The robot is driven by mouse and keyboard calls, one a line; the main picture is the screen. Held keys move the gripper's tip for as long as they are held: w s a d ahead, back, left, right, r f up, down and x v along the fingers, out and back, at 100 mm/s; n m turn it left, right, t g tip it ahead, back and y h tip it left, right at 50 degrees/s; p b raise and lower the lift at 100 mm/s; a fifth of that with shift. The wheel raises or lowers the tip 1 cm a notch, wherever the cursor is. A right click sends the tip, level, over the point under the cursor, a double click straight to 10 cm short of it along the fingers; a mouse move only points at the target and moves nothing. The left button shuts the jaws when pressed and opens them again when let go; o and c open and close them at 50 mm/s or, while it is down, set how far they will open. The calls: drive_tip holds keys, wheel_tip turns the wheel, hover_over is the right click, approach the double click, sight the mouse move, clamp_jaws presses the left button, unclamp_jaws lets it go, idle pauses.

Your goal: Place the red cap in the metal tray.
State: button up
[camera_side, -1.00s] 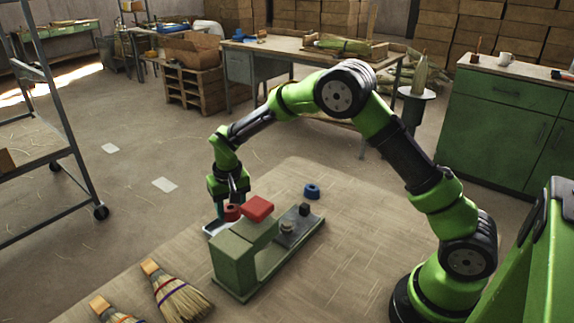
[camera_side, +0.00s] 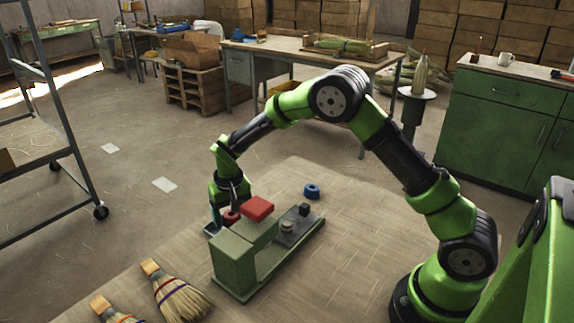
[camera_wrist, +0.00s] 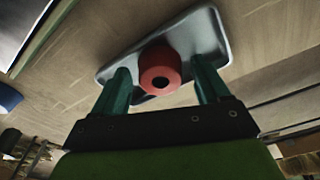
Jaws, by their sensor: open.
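The red cap (camera_side: 231,217) is a short red cylinder with a dark hole in its end. In the wrist view the red cap (camera_wrist: 160,68) appears over the floor of the metal tray (camera_wrist: 203,20), inside its rim. My gripper (camera_wrist: 161,75) is open, with one finger on each side of the cap and a small gap at each. In the side view my gripper (camera_side: 230,212) is low at the tray (camera_side: 210,229), which is mostly hidden behind the green fixture and my gripper. Whether the cap rests fully on the tray floor is hard to tell.
A green fixture (camera_side: 233,262) with a red block (camera_side: 258,208) on top stands close beside the tray. A blue ring (camera_side: 312,191) lies on the mat behind it. Two brooms (camera_side: 178,294) lie at the front left. The mat's right side (camera_side: 350,235) is clear.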

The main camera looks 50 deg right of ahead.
sight(233, 217)
drive_tip(key=s+r+t+y, duration=0.1)
drive_tip(key=s+r, duration=0.3)
drive_tip(key=r, duration=0.6)
drive_tip(key=s+r, duration=0.3)
drive_tip(key=r, duration=0.6)
drive_tip(key=s+r+t, duration=0.2)
drive_tip(key=s, duration=0.8)
drive_tip(key=s+r+t+y, duration=0.1)
drive_tip(key=s+r+t, duration=0.1)
drive_tip(key=s, duration=0.8)
drive_tip(key=shift+s+d+r+n+t+y, duration=0.3)
drive_tip(key=shift+s+d+t, duration=0.1)
drive_tip(key=shift+t, duration=0.1)
